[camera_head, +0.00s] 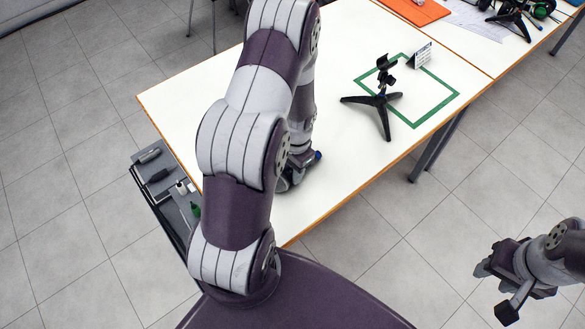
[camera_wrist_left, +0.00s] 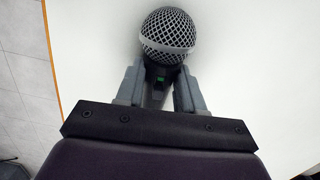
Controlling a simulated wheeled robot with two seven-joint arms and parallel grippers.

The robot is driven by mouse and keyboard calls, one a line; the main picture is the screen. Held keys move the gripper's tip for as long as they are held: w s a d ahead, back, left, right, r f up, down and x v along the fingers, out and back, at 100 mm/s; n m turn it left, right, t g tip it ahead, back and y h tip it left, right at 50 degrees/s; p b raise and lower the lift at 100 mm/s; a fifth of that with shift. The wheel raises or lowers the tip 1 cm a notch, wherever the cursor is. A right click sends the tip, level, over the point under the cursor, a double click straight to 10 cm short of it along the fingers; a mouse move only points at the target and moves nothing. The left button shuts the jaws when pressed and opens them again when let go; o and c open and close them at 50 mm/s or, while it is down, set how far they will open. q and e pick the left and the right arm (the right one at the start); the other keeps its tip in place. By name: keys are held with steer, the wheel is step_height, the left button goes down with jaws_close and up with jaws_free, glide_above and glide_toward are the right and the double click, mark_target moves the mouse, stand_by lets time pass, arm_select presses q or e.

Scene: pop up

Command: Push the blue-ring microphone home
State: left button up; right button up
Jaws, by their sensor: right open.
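A microphone (camera_wrist_left: 168,42) with a dark mesh head, a silver band and a small green mark shows in the left wrist view. Its neck is between the fingers of my left gripper (camera_wrist_left: 158,80), which look closed on it. No blue ring shows there. In the head view my left gripper (camera_head: 291,178) is low over the table's near edge, partly hidden by my arm, with a blue patch (camera_head: 318,155) beside it. A black tripod stand (camera_head: 383,101) with an empty clip on top stands at the green square's left side. My right gripper (camera_head: 494,289) is open and empty, away from the table.
The green outlined square (camera_head: 437,112) lies on the white table (camera_head: 345,45), with a small sign card (camera_head: 420,55) at its back edge. Another tripod (camera_head: 514,17) stands at the far right, near an orange mat (camera_head: 415,10). A grey tray (camera_head: 163,180) with small items hangs at the left.

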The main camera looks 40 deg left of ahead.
mark_target(290, 171)
arm_select(q)
steer(key=shift+a+r, duration=0.1)
steer(key=c, duration=0.3)
step_height(290, 171, up, 5)
steer(key=p, duration=0.5)
steer(key=shift+r, duration=0.2)
steer(key=shift+f, duration=0.15)
